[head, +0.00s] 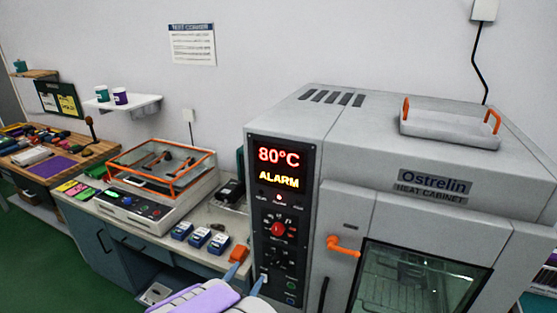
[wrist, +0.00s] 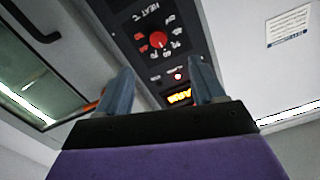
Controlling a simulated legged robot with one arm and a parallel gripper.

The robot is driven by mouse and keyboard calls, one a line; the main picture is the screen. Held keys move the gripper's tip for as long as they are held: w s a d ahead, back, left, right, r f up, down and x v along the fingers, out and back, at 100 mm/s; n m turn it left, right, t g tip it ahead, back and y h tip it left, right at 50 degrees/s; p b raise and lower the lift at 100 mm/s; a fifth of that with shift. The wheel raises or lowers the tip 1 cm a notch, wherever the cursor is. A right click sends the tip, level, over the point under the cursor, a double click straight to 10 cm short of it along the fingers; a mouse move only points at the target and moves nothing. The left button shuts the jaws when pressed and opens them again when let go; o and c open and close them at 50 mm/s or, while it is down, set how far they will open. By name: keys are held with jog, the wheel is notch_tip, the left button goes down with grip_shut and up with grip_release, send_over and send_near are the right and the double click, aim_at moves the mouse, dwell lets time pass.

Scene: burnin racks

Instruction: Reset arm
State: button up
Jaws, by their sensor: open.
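My gripper (head: 249,272) is at the bottom centre of the head view, in front of the heat cabinet's control panel, with its blue fingers apart and nothing seen between them. In the wrist view my gripper (wrist: 162,80) is open and faces the panel (wrist: 143,14), which appears turned over. The panel's red knob (wrist: 157,40) and lit alarm display (wrist: 180,96) show there. In the head view the grey Ostrelin heat cabinet (head: 345,128) reads 80°C and ALARM above the red knob (head: 277,229). I cannot tell whether the fingers touch the panel.
The cabinet's orange door handle (head: 343,246) sticks out beside the glass door (head: 420,280). A grey tray with orange handles (head: 450,130) lies on top. Left stands a bench device with an orange-framed lid (head: 160,165) and several small blue devices (head: 200,237). Green floor (head: 50,270) is clear at left.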

jog(key=w+a+r+n+g+y, duration=0.2)
jog(key=w+r+g+y, duration=0.15)
jog(key=y, duration=0.35)
jog(key=s+d+r+n+g+y, duration=0.2)
jog(key=s+r+n+g+y, duration=0.1)
jog(key=s+g, duration=0.25)
jog(key=s+d+r+n+g+h, duration=0.1)
jog(key=s+d+g, duration=0.3)
jog(key=s+d, duration=0.9)
jog(key=s+d+r+n+g+h, duration=0.1)
jog(key=s+d+g+h, duration=0.2)
jog(key=s+d, duration=1)
jog(key=s+g, duration=0.2)
jog(key=s, duration=0.4)
jog(key=shift+r, duration=0.35)
jog(key=shift+a, duration=0.1)
